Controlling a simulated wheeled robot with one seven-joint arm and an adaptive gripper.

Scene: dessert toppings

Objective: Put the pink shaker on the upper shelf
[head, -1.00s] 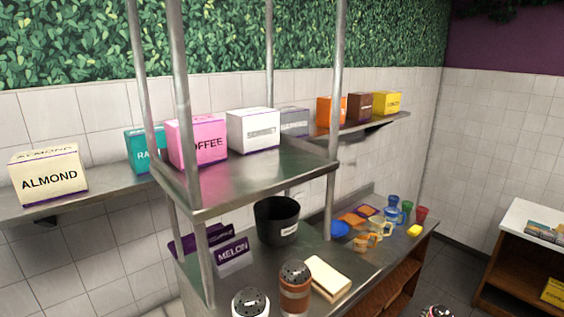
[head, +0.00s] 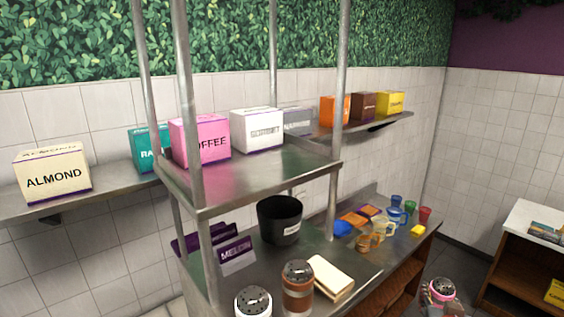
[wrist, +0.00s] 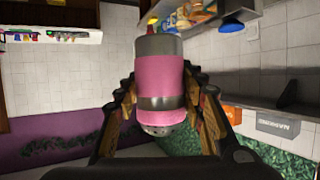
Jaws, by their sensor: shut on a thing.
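The pink shaker (head: 440,292) shows at the bottom right of the head view, over the floor and right of the counter. In the wrist view the pink shaker (wrist: 160,78) has grey bands and a perforated cap. My gripper (wrist: 160,90) is shut on it, with one finger on each side. The upper steel shelf (head: 255,180) stands above the counter on metal posts. A pink COFFEE box (head: 200,138) and a white box (head: 257,130) are at its back edge; I cannot tell whether they stand on it or on the wall shelf behind.
The shelf's front is bare, between posts. Below, the counter holds a black bin (head: 280,220), a brown shaker (head: 297,285), a white shaker (head: 253,302) and several cups at its right end. A white-topped cabinet (head: 535,225) stands at the right.

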